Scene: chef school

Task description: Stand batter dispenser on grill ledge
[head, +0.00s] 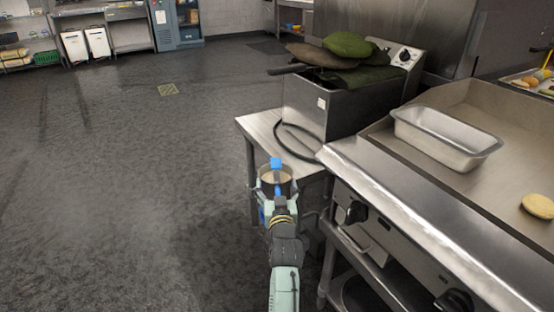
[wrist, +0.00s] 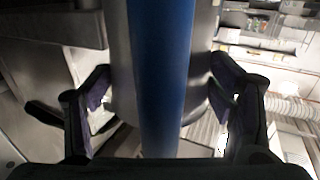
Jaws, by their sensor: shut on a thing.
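The batter dispenser, a metal cylinder with a blue handle (head: 277,165), is in my gripper, left of the grill in the head view. In the wrist view its blue handle (wrist: 160,80) runs between the fingers, with the metal body (wrist: 120,70) behind it. My gripper (head: 280,203) is shut on the dispenser and holds it off the grill, near the front of the low side table. The grill ledge (head: 400,205) is the bright metal front strip to the right of my gripper. The dispenser's bottom is hidden by my arm in the head view.
A metal pan (head: 447,137) and a yellow patty (head: 538,206) sit on the grill top. A fryer (head: 335,105) with green bags on it stands on the side table (head: 262,124). A black cable loops there. Knobs (head: 357,212) stick out below the ledge. Open floor lies left.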

